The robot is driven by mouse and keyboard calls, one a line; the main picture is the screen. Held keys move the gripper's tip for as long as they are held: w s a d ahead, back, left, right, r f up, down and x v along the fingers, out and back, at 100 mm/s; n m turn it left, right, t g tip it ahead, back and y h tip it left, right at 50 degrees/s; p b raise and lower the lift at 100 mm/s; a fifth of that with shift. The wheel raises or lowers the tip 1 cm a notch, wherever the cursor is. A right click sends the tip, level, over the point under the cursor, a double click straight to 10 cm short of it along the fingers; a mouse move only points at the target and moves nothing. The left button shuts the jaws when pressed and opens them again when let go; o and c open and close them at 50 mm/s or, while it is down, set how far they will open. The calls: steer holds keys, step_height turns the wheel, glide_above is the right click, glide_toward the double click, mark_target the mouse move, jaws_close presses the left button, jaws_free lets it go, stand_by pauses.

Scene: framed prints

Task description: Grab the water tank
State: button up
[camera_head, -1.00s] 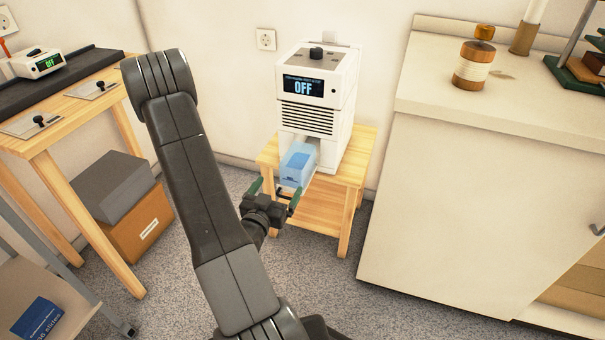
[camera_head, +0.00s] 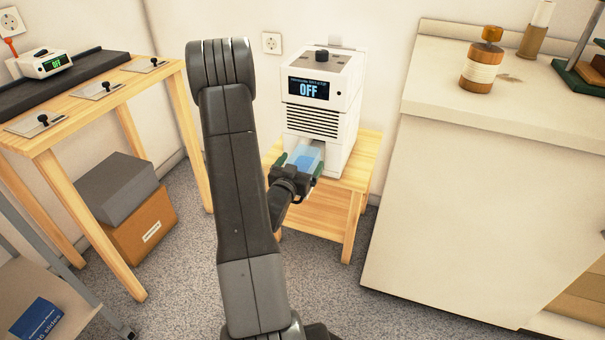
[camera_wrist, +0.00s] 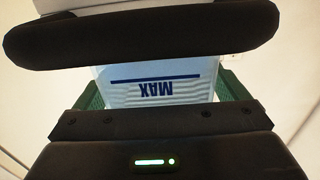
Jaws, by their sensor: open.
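The water tank (camera_head: 308,154) is a translucent pale blue box low in the front of a white machine (camera_head: 322,92) whose display reads OFF. My gripper (camera_head: 299,166) is open, with its green fingers on the left and right sides of the tank. Gaps between fingers and tank are too small to judge. My gripper's body hides the tank's lower front in the head view.
The machine stands on a small wooden table (camera_head: 318,212). A white cabinet (camera_head: 470,210) is close on the right. A wooden bench (camera_head: 60,135) stands on the left, with a grey box (camera_head: 115,187) on a brown box (camera_head: 143,232) beneath it. Grey floor is clear between them.

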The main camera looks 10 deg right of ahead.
steer(key=shift+w, duration=0.1)
steer(key=shift+c, duration=0.4)
steer(key=c, duration=1.3)
steer(key=shift+r, duration=0.15)
steer(key=r+v, duration=0.1)
steer(key=v, duration=0.5)
steer(key=r+p+v, duration=0.1)
steer(key=v, duration=0.4)
steer(key=r+p+v, duration=0.1)
steer(key=v, duration=0.5)
steer(key=shift+s+a+r, duration=0.15)
steer(key=shift+s+a, duration=0.1)
steer(key=shift+s, duration=0.05)
steer(key=shift+p, duration=0.3)
